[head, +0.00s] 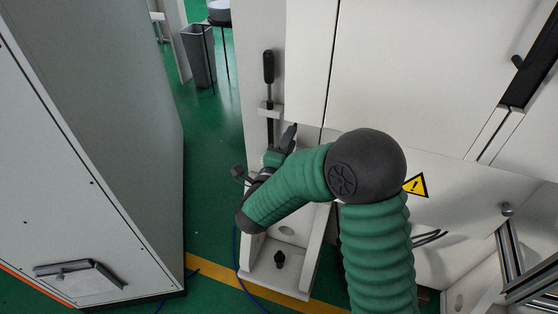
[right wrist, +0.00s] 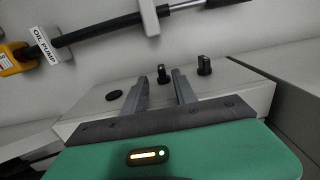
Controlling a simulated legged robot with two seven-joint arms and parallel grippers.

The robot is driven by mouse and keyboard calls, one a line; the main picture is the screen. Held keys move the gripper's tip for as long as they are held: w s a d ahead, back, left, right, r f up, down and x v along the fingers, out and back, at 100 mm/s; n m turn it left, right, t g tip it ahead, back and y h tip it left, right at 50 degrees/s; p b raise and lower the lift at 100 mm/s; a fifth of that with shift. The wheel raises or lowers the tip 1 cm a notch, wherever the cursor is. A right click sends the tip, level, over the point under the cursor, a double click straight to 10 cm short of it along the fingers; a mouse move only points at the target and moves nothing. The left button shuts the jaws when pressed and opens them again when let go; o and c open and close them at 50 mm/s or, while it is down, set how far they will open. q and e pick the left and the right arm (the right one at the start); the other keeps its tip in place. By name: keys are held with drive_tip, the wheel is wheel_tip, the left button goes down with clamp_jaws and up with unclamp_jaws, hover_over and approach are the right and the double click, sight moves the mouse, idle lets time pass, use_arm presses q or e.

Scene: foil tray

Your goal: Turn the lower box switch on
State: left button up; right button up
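In the right wrist view a light grey box (right wrist: 95,123) carries two black knob switches on its face. One switch (right wrist: 162,72) appears between my right fingertips, and the other switch (right wrist: 204,65) is just right of them. My right gripper (right wrist: 160,78) is open, its two grey fingers apart and pointing at the box. I cannot tell whether it touches the nearer switch. In the head view my right gripper (head: 289,138) is partly hidden behind my own wrist, beside the white cabinet, and the switches there cannot be made out. My left gripper is not in view.
A black-handled lever (head: 268,68) stands upright above my right gripper. An "OIL PUMP" label (right wrist: 48,47) shows near a rod in the wrist view. A white bracket with a black knob (head: 279,259) sits low. A grey cabinet (head: 95,130) stands left across a green floor gap.

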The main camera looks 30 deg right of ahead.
drive_tip(key=v, duration=1.1)
drive_tip(key=shift+d, duration=0.15)
